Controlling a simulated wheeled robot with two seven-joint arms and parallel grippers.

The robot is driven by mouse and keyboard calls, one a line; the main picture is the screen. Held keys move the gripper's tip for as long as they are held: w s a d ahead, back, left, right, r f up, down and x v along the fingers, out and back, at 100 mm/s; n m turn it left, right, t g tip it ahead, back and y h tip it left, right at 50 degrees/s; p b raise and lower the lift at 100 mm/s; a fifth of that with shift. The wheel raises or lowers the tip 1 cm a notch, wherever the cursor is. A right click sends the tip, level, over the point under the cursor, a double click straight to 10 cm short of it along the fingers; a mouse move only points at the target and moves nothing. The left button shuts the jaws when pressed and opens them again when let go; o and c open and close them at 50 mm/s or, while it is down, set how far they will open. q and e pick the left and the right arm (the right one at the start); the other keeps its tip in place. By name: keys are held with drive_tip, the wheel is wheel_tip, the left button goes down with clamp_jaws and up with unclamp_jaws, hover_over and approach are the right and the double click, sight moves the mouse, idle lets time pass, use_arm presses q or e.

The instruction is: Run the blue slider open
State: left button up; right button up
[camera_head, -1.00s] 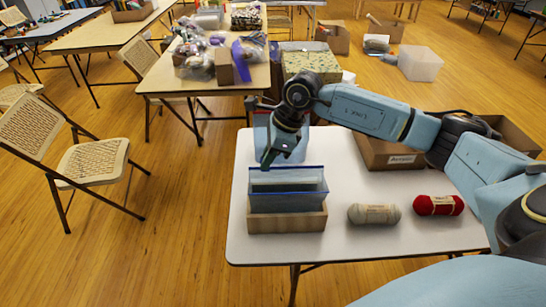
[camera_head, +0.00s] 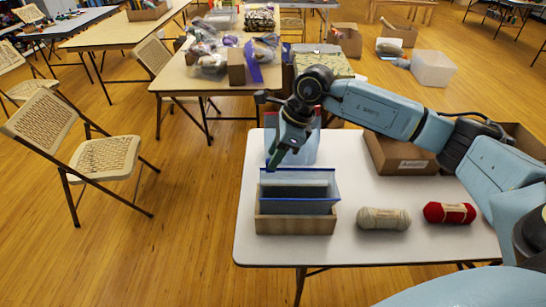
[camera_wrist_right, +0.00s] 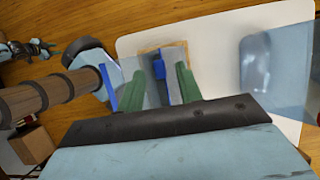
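A clear bag with blue zip edges (camera_head: 300,206) stands upright in a shallow wooden holder (camera_head: 295,225) on the white table. My right gripper (camera_head: 276,163) is above the left end of the bag's top edge, pointing down. In the right wrist view its two green fingers (camera_wrist_right: 160,86) are apart, with the blue slider (camera_wrist_right: 158,66) showing in the gap between them. Whether they touch the slider cannot be told. A blue strip (camera_wrist_right: 107,88) shows left of the fingers. A dark and teal part (camera_wrist_right: 30,48), possibly my left gripper, is small at the upper left.
A clear container (camera_head: 305,148) stands behind the holder. A beige yarn roll (camera_head: 383,218) and a red one (camera_head: 449,213) lie to the right. An open cardboard box (camera_head: 405,160) stands behind them. The table's front right is clear.

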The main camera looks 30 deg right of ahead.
drive_tip(key=v, duration=1.1)
drive_tip(key=shift+s+r, duration=0.15)
drive_tip(key=shift+r, duration=0.1)
drive_tip(key=shift+d, duration=0.1)
